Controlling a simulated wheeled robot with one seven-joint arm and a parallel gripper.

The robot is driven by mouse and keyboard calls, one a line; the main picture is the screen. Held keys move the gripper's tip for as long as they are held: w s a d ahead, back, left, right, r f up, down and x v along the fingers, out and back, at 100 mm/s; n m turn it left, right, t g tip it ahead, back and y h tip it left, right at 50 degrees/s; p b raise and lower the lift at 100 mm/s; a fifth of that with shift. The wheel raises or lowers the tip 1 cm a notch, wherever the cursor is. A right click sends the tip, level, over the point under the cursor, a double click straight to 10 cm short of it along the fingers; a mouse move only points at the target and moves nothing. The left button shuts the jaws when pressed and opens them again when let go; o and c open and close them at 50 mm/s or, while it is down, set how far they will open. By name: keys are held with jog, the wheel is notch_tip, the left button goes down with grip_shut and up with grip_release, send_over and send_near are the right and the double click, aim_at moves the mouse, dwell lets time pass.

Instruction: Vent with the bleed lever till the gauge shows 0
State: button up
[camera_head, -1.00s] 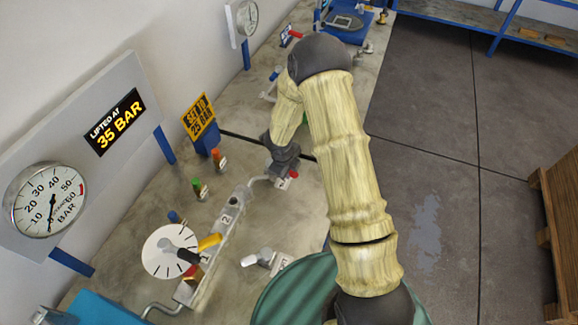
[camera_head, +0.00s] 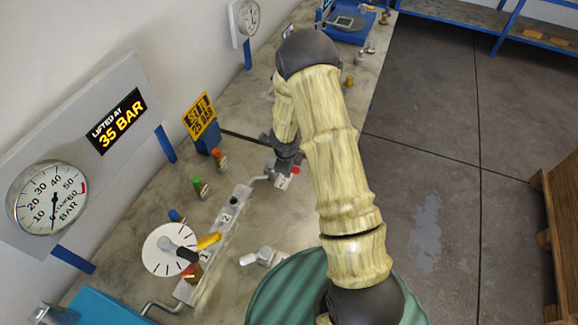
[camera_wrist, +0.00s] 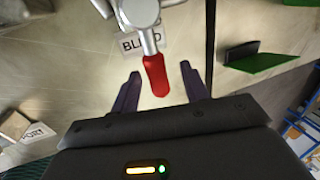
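The bleed lever (camera_wrist: 156,74) has a red grip on a metal stem and shows in the wrist view beside a partly covered label (camera_wrist: 130,42). My gripper (camera_wrist: 160,82) is open, with one dark finger on each side of the red grip and gaps between. In the head view my gripper (camera_head: 284,150) is low over the bench at the pipe's far end, and a small red tip (camera_head: 296,170) shows beside it. The gauge (camera_head: 47,198) on the left panel has its needle pointing down, close to the low end of the scale; the exact reading is too small to tell.
A grey manifold (camera_head: 228,215) with a yellow lever (camera_head: 208,241) and a white dial plate (camera_head: 165,250) stand left of my arm. A "set to 25 bar" sign (camera_head: 199,117) stands behind. A green plate (camera_wrist: 262,60) shows at right in the wrist view.

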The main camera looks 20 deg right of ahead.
jog(key=shift+s, duration=0.15)
jog(key=p+v, duration=0.4)
jog(key=v, duration=1.3)
jog(key=shift+p, duration=0.4)
jog(key=shift+s+r, duration=0.1)
jog(key=shift+r, duration=0.05)
